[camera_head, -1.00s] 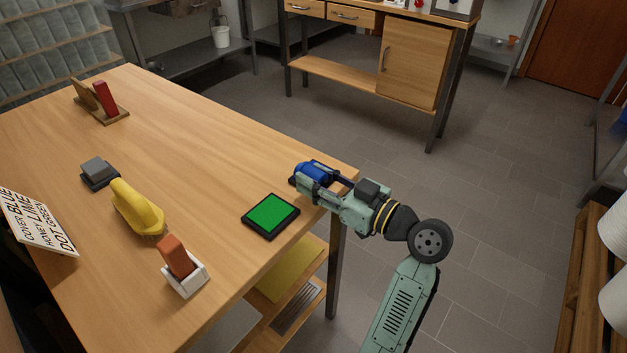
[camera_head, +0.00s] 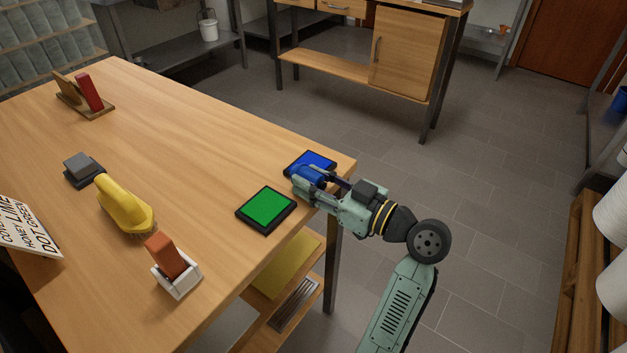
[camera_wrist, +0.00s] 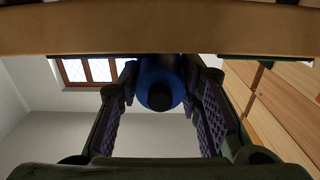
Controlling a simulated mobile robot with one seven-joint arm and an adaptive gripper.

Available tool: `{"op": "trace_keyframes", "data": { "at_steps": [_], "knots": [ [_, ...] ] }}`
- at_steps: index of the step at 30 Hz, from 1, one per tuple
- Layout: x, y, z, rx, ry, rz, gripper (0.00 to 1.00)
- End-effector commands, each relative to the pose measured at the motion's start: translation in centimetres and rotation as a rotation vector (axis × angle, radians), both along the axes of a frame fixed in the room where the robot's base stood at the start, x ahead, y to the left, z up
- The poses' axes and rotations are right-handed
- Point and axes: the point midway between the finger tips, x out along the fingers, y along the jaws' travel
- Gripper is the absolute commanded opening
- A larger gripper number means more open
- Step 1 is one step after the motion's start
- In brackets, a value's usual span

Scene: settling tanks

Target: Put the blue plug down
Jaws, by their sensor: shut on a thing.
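The blue plug (camera_head: 309,176) is a blue rounded piece held between the fingers of my gripper (camera_head: 304,183), near the table's right corner. In the wrist view the plug (camera_wrist: 160,84) shows a dark round end between both fingers. A blue pad with a dark border (camera_head: 319,159) lies on the table just behind the plug in the head view, partly hidden by plug and gripper. I cannot tell whether the plug touches the pad or the table.
A green pad (camera_head: 267,209) lies left of my gripper. A yellow brush (camera_head: 124,207), an orange block in a white holder (camera_head: 169,262), a grey block (camera_head: 80,167) and a red block on a wooden stand (camera_head: 89,93) are farther left. The wooden table (camera_head: 190,140) is clear mid-top.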

Motion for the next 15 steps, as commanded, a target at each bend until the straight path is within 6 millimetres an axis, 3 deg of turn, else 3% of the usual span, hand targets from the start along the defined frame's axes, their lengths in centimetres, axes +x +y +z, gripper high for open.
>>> {"op": "trace_keyframes", "data": {
  "at_steps": [1,2,10,15],
  "knots": [
    [0.00,0.00,0.10,-0.001,-0.001,0.000,0.00],
    [0.00,0.00,0.08,0.000,0.000,0.000,0.34],
    [0.00,-0.01,0.08,0.000,0.000,0.000,0.53],
    [0.00,-0.01,0.08,0.000,0.000,-0.001,0.53]
  ]
}}
